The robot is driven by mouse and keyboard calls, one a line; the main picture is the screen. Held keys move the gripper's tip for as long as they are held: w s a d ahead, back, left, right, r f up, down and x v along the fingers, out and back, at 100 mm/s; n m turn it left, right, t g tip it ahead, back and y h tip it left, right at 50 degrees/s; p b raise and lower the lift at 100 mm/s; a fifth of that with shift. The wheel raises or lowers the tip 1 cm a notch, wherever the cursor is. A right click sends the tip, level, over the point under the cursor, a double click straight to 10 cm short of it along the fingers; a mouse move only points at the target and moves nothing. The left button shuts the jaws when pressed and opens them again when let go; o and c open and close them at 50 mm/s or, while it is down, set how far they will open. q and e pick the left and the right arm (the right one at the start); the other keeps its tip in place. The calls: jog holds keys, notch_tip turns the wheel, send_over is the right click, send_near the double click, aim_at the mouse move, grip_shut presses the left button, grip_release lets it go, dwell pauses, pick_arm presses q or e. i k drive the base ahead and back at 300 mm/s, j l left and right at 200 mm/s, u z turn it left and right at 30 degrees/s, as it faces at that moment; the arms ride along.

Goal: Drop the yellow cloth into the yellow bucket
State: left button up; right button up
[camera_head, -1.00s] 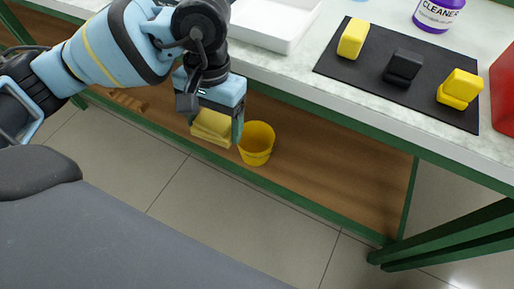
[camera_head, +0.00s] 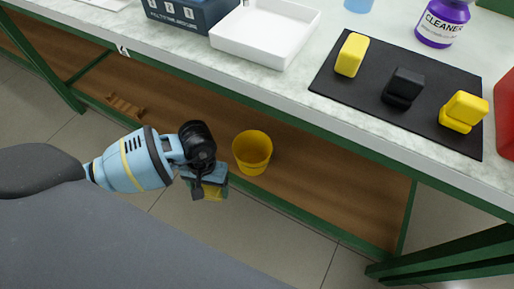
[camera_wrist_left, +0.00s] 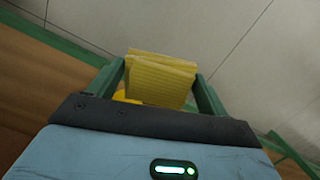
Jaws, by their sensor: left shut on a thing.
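My left gripper (camera_head: 212,192) is shut on the yellow cloth (camera_head: 211,191), left of and nearer than the bucket in the head view. In the left wrist view the folded, ribbed yellow cloth (camera_wrist_left: 160,78) sits between the two green fingers of the gripper (camera_wrist_left: 160,85). The yellow bucket (camera_head: 252,152) stands upright on the wooden lower shelf, its open top facing up. A bit of yellow, perhaps the bucket (camera_wrist_left: 124,97), shows behind the cloth in the wrist view. My right gripper is not in view.
The wooden lower shelf (camera_head: 330,195) has a green front rail. The tabletop above carries a white tray (camera_head: 265,32), a black mat (camera_head: 365,85) with yellow and black blocks, and a purple cleaner bottle (camera_head: 442,24). A small brown rack (camera_head: 125,105) lies at the shelf's left.

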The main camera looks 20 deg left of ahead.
aim_at(252, 160)
jog(key=i, duration=0.85)
